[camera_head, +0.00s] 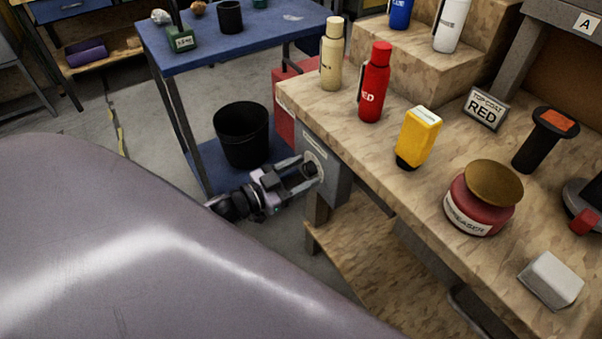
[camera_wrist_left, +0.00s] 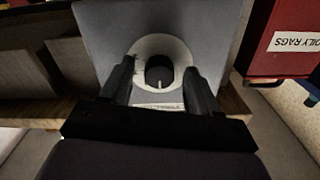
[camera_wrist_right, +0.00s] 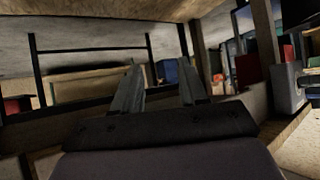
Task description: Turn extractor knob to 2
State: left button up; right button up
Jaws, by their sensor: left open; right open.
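The extractor knob (camera_wrist_left: 159,73) is a dark round knob with a pale pointer line, on a white ring-shaped dial (camera_wrist_left: 140,50) on a grey box. The pointer line faces down in the left wrist view; the dial's numbers are too small to read. The grey box (camera_head: 337,182) is at the end of the workbench in the head view. My left gripper (camera_head: 307,166) is open in front of the dial, its fingers on either side of the knob; I cannot tell whether they touch it. My right gripper (camera_wrist_right: 160,75) is open and empty, seen only in its wrist view.
A red bin (camera_wrist_left: 288,40) labelled oily rags stands right beside the box in the left wrist view. The workbench (camera_head: 400,185) holds bottles, a yellow container (camera_head: 418,135) and a red tin (camera_head: 480,205). A black bucket (camera_head: 241,135) stands by the blue table (camera_head: 270,40).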

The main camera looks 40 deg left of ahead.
pick_arm(q)
jog(key=shift+w+d, duration=0.1)
jog(key=shift+w, duration=0.05)
jog(key=c, duration=1.1)
jog(key=shift+o, duration=0.3)
jog(key=shift+m, duration=0.4)
jog(key=m, duration=0.7)
jog(key=shift+m+b, duration=0.3)
jog(key=shift+b, duration=0.05)
jog(key=m, duration=0.3)
jog(key=shift+m+b, duration=0.3)
jog(key=shift+b, duration=0.1)
jog(key=shift+r+m+b, duration=0.1)
jog(key=shift+m+b, duration=0.4)
jog(key=shift+m, duration=1.4)
